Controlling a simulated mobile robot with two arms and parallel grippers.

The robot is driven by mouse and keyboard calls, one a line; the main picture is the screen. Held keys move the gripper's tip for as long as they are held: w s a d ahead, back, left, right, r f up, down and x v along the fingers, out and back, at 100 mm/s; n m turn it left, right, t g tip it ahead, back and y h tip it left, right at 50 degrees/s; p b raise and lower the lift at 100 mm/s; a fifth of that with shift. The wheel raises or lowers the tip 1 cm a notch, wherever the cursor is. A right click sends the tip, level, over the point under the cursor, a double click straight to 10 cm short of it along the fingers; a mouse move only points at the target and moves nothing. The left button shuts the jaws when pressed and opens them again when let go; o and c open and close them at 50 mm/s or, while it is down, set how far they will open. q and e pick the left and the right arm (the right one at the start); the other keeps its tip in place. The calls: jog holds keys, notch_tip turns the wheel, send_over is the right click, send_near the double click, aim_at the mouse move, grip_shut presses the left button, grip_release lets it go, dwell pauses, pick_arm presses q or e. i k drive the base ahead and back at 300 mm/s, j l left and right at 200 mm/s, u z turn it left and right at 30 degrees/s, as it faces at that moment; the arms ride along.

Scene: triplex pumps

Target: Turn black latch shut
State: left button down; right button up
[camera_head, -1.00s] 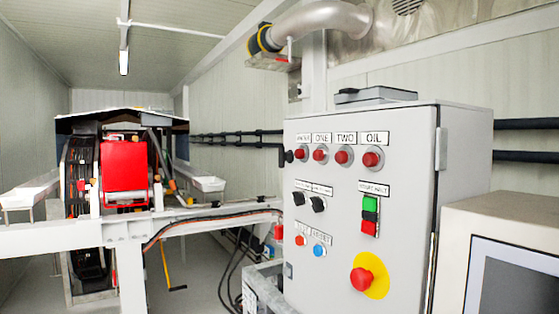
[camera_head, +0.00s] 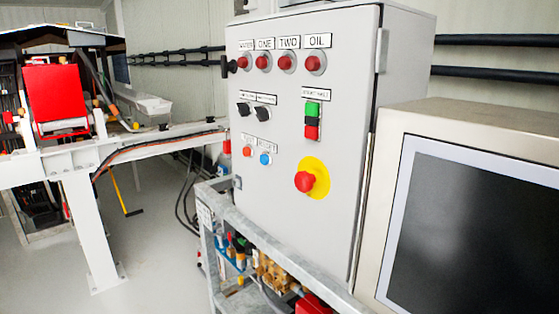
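A grey control cabinet (camera_head: 280,190) stands in the middle of the view with its door closed against the frame. A black latch (camera_head: 230,66) sticks out at the upper left edge of the cabinet door, beside the row of red lamps. Its exact turn angle is too small to tell. Two black rotary switches (camera_head: 254,111) sit lower on the door, below small labels. Neither of my grippers shows in the view.
A monitor (camera_head: 470,220) in a beige housing stands close on the right. A metal frame (camera_head: 262,245) with fittings is under the cabinet. A white beam structure (camera_head: 80,180) with a red machine part (camera_head: 56,92) is at the left. Grey floor (camera_head: 165,255) lies open between.

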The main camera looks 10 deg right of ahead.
aim_at(224, 58)
jog(key=i+j+z, duration=0.15)
jog(key=j, duration=0.25)
jog(key=i+j+z, duration=0.1)
jog(key=i+j, duration=0.15)
jog(key=j, duration=0.2)
jog(key=i+j+z, duration=0.15)
jog(key=j, duration=0.3)
jog(key=i+j+z, duration=0.15)
jog(key=j, duration=0.3)
jog(key=i+j+z, duration=0.15)
jog(key=j, duration=0.35)
jog(key=i+j+z, duration=0.1)
jog(key=j, duration=0.35)
jog(key=i+j+z, duration=0.15)
jog(key=j, duration=0.4)
